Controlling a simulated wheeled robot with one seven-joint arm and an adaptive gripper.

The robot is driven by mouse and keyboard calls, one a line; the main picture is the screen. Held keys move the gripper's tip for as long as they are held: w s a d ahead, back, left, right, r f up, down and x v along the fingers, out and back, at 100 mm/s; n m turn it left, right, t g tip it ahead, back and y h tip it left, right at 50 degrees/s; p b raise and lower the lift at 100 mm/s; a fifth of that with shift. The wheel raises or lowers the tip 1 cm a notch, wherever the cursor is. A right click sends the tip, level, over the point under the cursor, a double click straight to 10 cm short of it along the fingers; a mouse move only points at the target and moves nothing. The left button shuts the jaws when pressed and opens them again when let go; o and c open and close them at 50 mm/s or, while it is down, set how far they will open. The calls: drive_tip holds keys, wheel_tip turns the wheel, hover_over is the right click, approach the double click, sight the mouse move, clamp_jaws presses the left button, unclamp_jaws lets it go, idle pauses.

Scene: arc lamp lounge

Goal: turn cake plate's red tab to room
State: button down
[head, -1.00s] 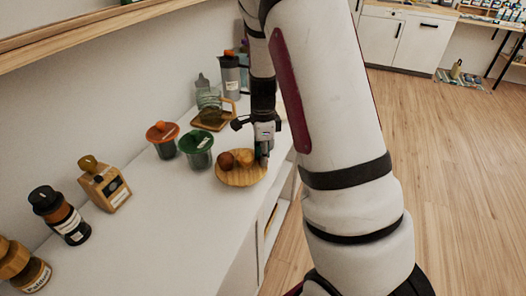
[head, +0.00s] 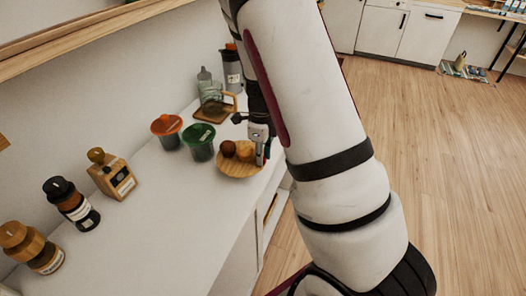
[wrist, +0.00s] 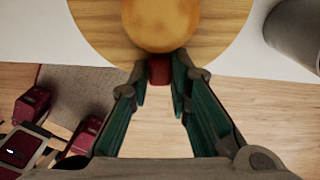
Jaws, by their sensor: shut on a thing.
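The cake plate (head: 238,172) is a round wooden plate near the front edge of the white counter, with brown and orange round items on it. In the wrist view its pale wood rim (wrist: 98,30) lies at the top, with a round orange-brown item (wrist: 160,20) on it. The plate's red tab (wrist: 159,70) sticks out from the rim toward my gripper. My gripper (wrist: 159,80) has its fingertips on both sides of the tab, shut on it. In the head view my gripper (head: 262,155) is at the plate's right side, and the tab cannot be made out.
Several bottles and jars line the counter at left. A grey cylinder (wrist: 296,32) stands right of the plate in the wrist view. Open floor lies right.

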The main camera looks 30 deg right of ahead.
drive_tip(key=shift+s+a+m, duration=0.1)
drive_tip(key=shift+a+m, duration=0.1)
drive_tip(key=shift+m, duration=0.2)
idle(0.4)
drive_tip(key=c, duration=1.5)
unclamp_jaws()
wheel_tip(320, 180, up, 12)
drive_tip(key=shift+r, duration=0.1)
